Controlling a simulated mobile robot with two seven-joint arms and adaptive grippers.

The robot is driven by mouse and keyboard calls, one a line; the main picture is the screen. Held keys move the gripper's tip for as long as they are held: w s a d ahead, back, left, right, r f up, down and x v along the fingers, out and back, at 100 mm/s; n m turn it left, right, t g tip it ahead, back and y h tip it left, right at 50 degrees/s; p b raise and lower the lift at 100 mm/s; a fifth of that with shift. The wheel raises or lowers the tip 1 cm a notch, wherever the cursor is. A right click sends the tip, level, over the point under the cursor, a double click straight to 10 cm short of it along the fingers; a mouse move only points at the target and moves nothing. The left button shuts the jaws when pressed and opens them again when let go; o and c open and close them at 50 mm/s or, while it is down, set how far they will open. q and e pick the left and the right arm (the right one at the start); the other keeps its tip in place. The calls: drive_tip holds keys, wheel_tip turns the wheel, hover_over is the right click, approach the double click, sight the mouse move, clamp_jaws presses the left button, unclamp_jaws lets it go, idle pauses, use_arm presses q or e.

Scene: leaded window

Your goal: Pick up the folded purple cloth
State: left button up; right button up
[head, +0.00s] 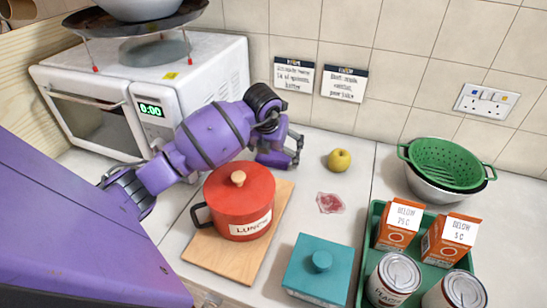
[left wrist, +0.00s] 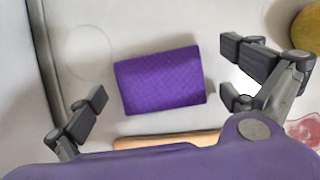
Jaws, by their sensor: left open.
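The folded purple cloth (left wrist: 160,80) lies flat on the pale worktop in the left wrist view, a neat rectangle with a quilted pattern. In the head view I cannot make it out; my purple arm and the red pot block that part of the worktop. My left gripper (head: 280,152) is open and points down over the worktop behind the pot. In the left wrist view its fingers stand apart on either side of the cloth, with nothing between them held. My right gripper is not in view.
A red pot (head: 239,196) stands on a wooden board (head: 268,240) close to my left arm. A microwave (head: 215,70) is behind the arm. A yellow apple (head: 339,160), a pink stain (head: 331,203), a teal box (head: 317,272) and a green tray (head: 366,258) are to the right.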

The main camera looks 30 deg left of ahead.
sight(274, 155)
use_arm(q)
drive_tip(key=c, duration=1.1)
wheel_tip(274, 155, up, 10)
drive_tip(key=shift+b, duration=0.35)
drive_tip(key=shift+c, duration=0.3)
drive_tip(key=o, duration=0.5)
drive_tip(key=shift+c, duration=0.2)
drive_tip(key=c, duration=0.4)
drive_tip(key=shift+f, duration=0.1)
